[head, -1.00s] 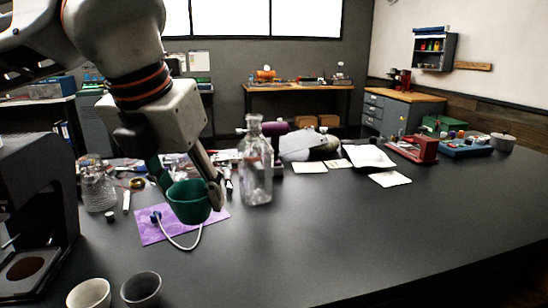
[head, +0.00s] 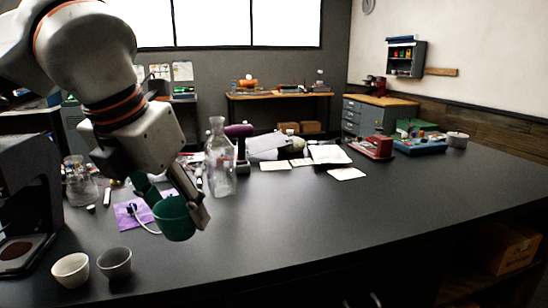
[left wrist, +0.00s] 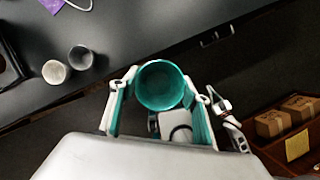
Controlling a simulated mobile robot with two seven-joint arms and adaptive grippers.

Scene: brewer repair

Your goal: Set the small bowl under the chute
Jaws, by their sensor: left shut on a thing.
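My left gripper (head: 176,208) is shut on a small teal-green bowl (head: 174,220) and holds it above the black table. In the left wrist view, the bowl (left wrist: 161,86) sits between the two teal-padded fingers, its open mouth facing the camera and its inside looking empty. A dark brewer-like machine (head: 28,185) stands at the left edge of the head view, partly cut off, with a flat base (head: 22,252). I cannot clearly make out its chute.
A white cup (head: 71,270) and a grey cup (head: 115,263) stand beside the machine. A purple mat (head: 125,216) with a white cable lies behind the bowl. A glass bottle (head: 219,160) and a glass jar (head: 80,185) stand farther back.

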